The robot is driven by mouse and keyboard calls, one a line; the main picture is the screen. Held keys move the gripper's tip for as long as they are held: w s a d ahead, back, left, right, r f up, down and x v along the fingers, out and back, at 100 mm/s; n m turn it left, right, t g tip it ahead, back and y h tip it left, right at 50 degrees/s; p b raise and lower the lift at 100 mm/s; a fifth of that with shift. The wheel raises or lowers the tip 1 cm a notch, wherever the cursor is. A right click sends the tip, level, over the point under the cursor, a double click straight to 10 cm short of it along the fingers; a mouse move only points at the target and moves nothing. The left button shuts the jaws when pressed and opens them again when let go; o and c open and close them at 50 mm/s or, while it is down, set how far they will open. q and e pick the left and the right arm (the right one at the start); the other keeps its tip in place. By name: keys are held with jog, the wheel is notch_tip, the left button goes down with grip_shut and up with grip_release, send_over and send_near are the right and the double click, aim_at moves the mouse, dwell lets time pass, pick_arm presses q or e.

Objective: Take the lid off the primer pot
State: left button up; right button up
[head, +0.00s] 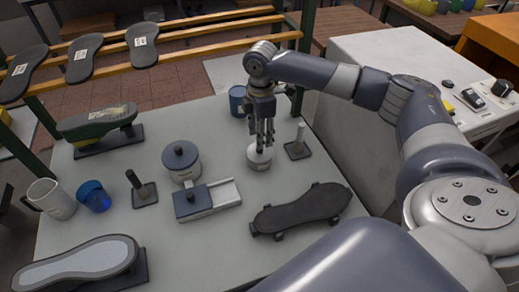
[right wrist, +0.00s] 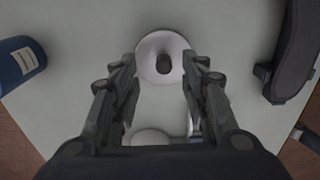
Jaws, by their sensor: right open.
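A small white pot (head: 259,161) stands on the grey table, right of the middle, directly under my right gripper (head: 264,146). In the right wrist view its round pale lid (right wrist: 148,62) sits on it, with a dark knob at the centre. The fingers of my right gripper are apart, one on each side of the knob, and I see no contact. A larger grey pot (head: 186,170) with a dark, knobbed lid (head: 180,154) stands to the left. Any writing on the pots is too small to read. My left gripper is not in view.
A blue can (head: 237,101) stands behind the white pot. A post on a square base (head: 298,147) is close on its right. A dark sole-shaped piece (head: 301,209) lies in front. A sliding-top box (head: 207,199), mug (head: 51,199) and blue cup (head: 93,196) are further left.

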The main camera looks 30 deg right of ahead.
jog(key=shift+s+a+f+p, duration=0.15)
jog(key=shift+f+p, duration=0.1)
jog(key=shift+f, duration=0.85)
jog(key=shift+a+f+p, duration=0.1)
jog(key=shift+f+p, duration=0.15)
jog(key=shift+f, duration=0.8)
jog(key=c, duration=0.9)
jog(key=shift+r, duration=0.1)
